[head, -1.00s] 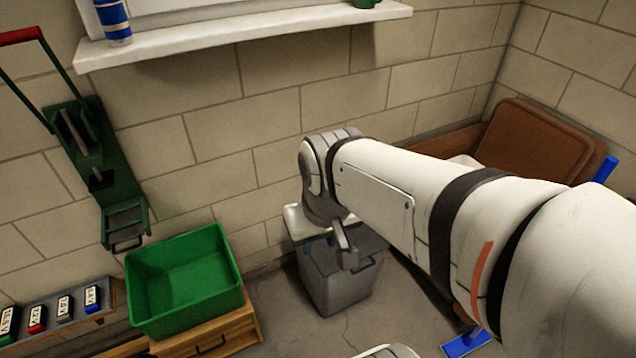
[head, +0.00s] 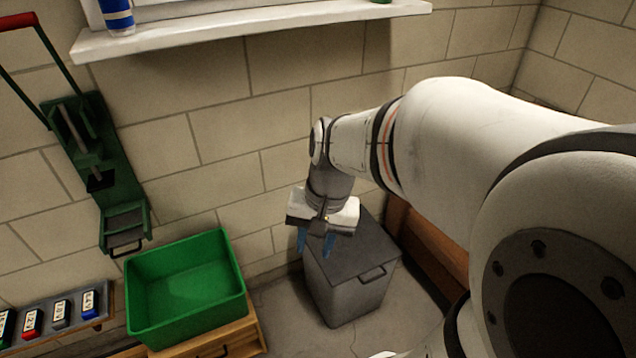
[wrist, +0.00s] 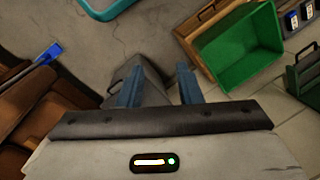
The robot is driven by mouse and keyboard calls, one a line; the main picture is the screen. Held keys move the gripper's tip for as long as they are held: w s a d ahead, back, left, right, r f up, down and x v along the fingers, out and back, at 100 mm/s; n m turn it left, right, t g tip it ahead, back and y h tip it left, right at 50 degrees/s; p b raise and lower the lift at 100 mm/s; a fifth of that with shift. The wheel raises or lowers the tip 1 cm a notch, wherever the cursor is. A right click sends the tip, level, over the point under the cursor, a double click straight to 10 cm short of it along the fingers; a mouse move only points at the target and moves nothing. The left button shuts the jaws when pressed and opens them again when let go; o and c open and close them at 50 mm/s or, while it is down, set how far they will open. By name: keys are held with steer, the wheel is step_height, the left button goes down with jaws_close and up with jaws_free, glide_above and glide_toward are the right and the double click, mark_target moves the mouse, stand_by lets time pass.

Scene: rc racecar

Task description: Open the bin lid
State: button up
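The grey bin (head: 345,298) stands on the floor against the wall, with its flat dark lid (head: 365,243) shut. A handle (head: 373,274) is at the lid's front edge. My gripper (head: 315,243) points down above the lid's left part in the head view, its blue fingers apart and empty. Whether the fingertips touch the lid, I cannot tell. In the wrist view my gripper (wrist: 159,88) shows its two fingers spread, with part of the grey bin (wrist: 152,90) between and beyond them. My gripper's body hides the rest of the bin there.
A green crate (head: 185,290) sits on a wooden drawer unit (head: 215,348) left of the bin. A green tool (head: 100,165) hangs on the wall. A windowsill (head: 250,28) juts out above. Brown cushions (wrist: 30,100) and a blue-headed tool (wrist: 48,54) lie left in the wrist view.

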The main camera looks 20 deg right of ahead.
steer(key=w+d+f+m+g+y+b, duration=0.1)
steer(key=w+d+f+m+y+b, duration=0.15)
steer(key=f+m+b, duration=0.35)
steer(key=w+d+f+m+g+y+b, duration=0.1)
steer(key=w+f+m+y, duration=0.25)
steer(key=f, duration=0.45)
steer(key=m+t+y+b, duration=0.6)
steer(key=m+t+b, duration=0.55)
steer(key=m, duration=0.85)
glide_above(376, 278)
steer(key=s+a+b, duration=0.2)
steer(key=s+a, duration=0.1)
steer(key=a, duration=0.6)
step_height(376, 278, down, 26)
steer(key=g, duration=0.1)
steer(key=s+d+f+m+t+h+b, duration=0.2)
steer(key=d+f+m+t+b, duration=0.15)
steer(key=d+f+m, duration=0.35)
steer(key=s+d+f+m+t+h+b, duration=0.1)
steer(key=d+f+m+t+h+b, duration=0.15)
steer(key=d+f+m+t, duration=0.55)
steer(key=w+a+n+g, duration=0.1)
steer(key=w+a, duration=0.2)
steer(key=w+a+n+g+b, duration=0.1)
steer(key=w+a, duration=0.2)
steer(key=shift+w+f+g, duration=0.15)
steer(key=shift+f+g, duration=0.05)
steer(key=shift+g, duration=0.1)
steer(key=shift+c, duration=0.5)
jaws_close()
